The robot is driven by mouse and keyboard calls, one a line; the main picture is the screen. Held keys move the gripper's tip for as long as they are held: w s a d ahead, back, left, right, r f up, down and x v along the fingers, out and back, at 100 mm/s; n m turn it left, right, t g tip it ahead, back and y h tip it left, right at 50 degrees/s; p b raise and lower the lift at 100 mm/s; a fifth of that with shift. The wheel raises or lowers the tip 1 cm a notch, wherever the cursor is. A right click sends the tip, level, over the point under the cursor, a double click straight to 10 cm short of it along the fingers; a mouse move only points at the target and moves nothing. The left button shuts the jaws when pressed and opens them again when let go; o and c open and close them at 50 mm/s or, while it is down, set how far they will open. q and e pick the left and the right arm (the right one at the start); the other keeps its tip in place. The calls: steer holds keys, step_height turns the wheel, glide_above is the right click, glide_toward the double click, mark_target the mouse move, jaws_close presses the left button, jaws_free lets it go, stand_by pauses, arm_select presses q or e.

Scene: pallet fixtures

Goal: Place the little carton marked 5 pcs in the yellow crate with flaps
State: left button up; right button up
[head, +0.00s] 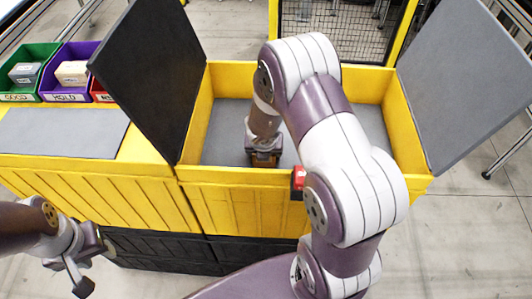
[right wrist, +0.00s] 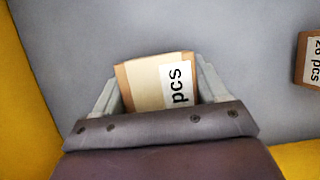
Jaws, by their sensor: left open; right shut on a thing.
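The yellow crate with flaps (head: 240,178) stands open in the middle of the head view, with a grey floor inside. My right gripper (head: 264,158) reaches down into it near its front wall. In the right wrist view, this gripper (right wrist: 157,82) is shut on a little brown carton (right wrist: 145,85), low over or on the grey floor. Its white label shows "pcs"; the number is hidden. My left gripper (head: 88,268) is open and empty, outside the crate at the lower left.
Another carton (right wrist: 308,60), its label also ending in "pcs", lies at the right wrist view's right edge. A dark flap (head: 150,75) and a grey flap (head: 465,80) stand raised. A closed yellow crate (head: 90,175) and green (head: 25,75), purple (head: 70,75) bins are left.

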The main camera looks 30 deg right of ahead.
steer(key=shift+w+d, duration=0.1)
steer(key=shift+w, duration=0.05)
steer(key=shift+f, duration=0.2)
steer(key=o, duration=1)
steer(key=shift+r, duration=0.1)
steer(key=shift+o, duration=0.7)
steer(key=shift+r, duration=0.45)
steer(key=p+v, duration=0.5)
steer(key=v, duration=0.6)
steer(key=shift+s+r, duration=0.15)
steer(key=shift+s, duration=0.1)
